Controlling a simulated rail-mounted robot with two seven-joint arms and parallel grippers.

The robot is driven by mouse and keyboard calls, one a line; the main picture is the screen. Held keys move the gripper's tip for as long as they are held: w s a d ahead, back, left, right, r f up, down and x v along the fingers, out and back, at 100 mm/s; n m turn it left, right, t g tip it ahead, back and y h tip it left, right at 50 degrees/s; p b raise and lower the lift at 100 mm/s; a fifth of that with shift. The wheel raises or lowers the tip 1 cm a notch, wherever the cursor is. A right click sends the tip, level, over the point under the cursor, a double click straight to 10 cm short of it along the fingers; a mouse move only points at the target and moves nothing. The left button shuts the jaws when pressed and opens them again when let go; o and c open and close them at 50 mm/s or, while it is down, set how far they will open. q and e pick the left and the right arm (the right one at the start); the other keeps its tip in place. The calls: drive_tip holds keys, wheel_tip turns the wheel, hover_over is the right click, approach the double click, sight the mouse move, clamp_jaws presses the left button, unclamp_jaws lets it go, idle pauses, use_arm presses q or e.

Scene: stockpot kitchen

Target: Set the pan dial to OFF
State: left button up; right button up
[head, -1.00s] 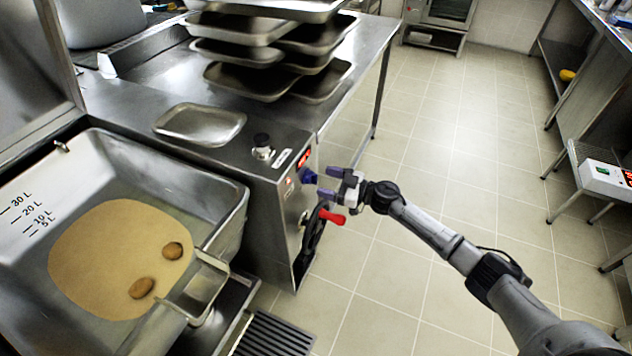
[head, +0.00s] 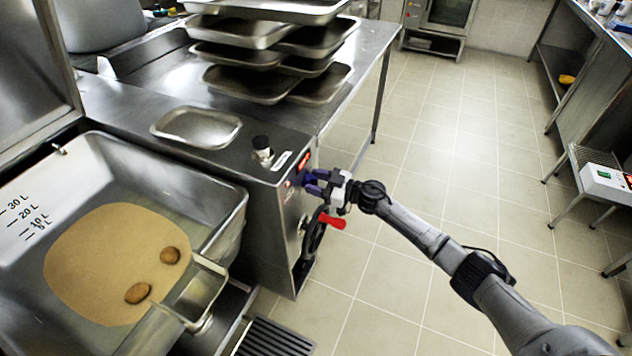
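The pan dial (head: 297,181) is a small dark blue knob on the right-hand end panel of the pan unit, below a lit red display (head: 303,160). My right gripper (head: 313,182) is at the dial, its purple fingers reaching left to it from the right. The fingers partly cover the dial, so its pointer and markings cannot be read. I cannot tell whether the fingers grip it or only stand around it. My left gripper is not in view.
The open pan (head: 215,185) at the left holds tan liquid and two brown patties. A red-handled lever (head: 331,220) sits just below my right gripper. A small tray (head: 197,127) and a black knob (head: 262,144) are on the counter.

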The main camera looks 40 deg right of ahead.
drive_tip(key=c, duration=0.5)
drive_tip(key=shift+o, duration=0.2)
